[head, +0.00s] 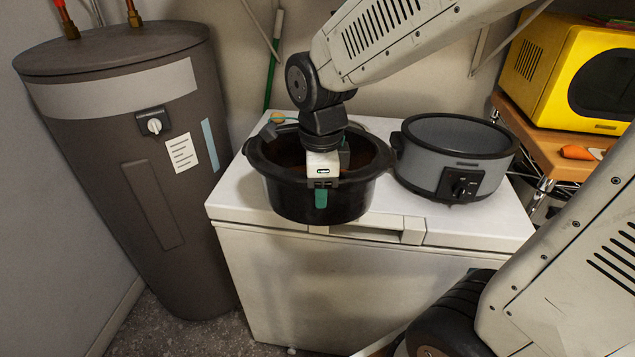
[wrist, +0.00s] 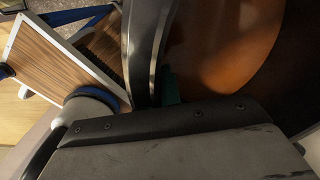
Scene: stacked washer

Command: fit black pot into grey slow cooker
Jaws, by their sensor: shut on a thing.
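The black pot (head: 345,205) is a round, deep vessel with a brownish inside, at the left of the white chest's top in the head view. Its rim and inner wall also fill much of the wrist view (wrist: 225,45). My gripper (head: 321,188) reaches down over the pot and is shut on its near rim, with a green fingertip showing outside the wall. Whether the pot's base touches the chest is hard to tell. The grey slow cooker (head: 440,176), with a black rim and a front dial, stands upright just right of the pot.
The white chest (head: 280,260) bears both vessels. A dark grey tank (head: 110,190) stands at its left. At the right, a wooden shelf (head: 548,150) holds a yellow microwave (head: 560,70) and an orange item (head: 577,152). A green pole (head: 272,65) leans against the wall behind.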

